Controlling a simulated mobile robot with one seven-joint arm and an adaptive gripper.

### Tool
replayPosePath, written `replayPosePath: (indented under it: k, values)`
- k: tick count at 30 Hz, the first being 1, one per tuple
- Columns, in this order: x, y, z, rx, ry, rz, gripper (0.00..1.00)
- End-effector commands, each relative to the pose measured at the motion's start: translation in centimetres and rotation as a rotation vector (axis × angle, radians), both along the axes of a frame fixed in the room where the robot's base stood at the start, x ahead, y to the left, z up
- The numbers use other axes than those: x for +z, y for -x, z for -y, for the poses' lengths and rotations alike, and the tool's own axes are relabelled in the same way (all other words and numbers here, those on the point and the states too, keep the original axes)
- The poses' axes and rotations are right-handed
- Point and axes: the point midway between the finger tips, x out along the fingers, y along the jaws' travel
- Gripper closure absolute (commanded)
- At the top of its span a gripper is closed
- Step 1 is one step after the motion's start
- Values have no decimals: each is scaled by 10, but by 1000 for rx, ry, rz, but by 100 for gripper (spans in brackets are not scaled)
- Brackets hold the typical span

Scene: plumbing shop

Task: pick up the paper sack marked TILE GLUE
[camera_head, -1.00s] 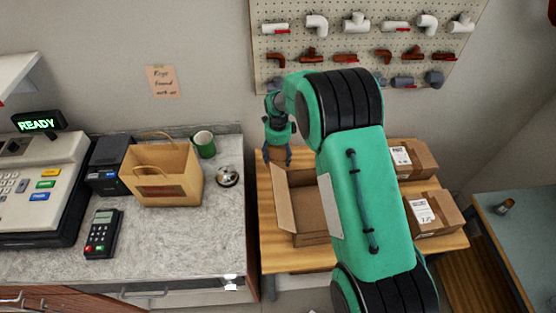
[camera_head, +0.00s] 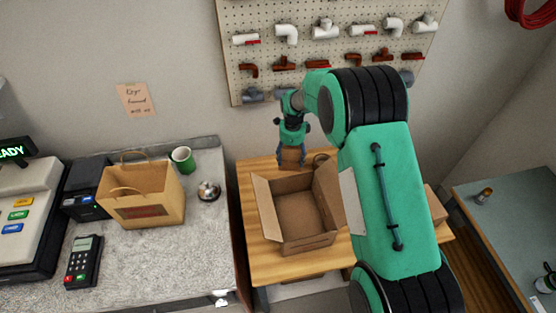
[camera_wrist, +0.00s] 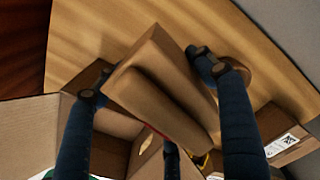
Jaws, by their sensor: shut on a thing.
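A brown paper sack (camera_wrist: 165,85) is gripped between the dark fingers of my gripper (camera_wrist: 155,85) in the wrist view. Its body runs slantwise across the picture, with a bit of red at its lower edge; no lettering can be read on it. In the head view, my gripper (camera_head: 291,150) is behind the open cardboard box, and a small part of the sack (camera_head: 291,158) shows below the wrist. The sack appears held above the wooden table; its exact height is hard to tell.
The open, empty-looking cardboard box (camera_head: 300,215) stands on the wooden table (camera_head: 248,215), flaps up. A brown ring-like thing (camera_head: 321,158) lies near its back. My arm hides the table's right. A grey counter (camera_head: 190,250) with a paper bag (camera_head: 145,195) and bell (camera_head: 208,190) is left.

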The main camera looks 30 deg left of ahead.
Motion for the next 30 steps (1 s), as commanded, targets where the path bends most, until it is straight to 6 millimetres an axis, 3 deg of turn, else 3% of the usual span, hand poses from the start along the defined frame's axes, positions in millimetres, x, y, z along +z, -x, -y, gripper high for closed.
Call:
replayPosePath:
  k: [3, 12, 30]
  values:
    - [2, -13, 12, -3, -2, 2, 88]
    - [2, -29, 28, -1, -2, 1, 88]
    - [2, -31, 30, 0, -2, 1, 88]
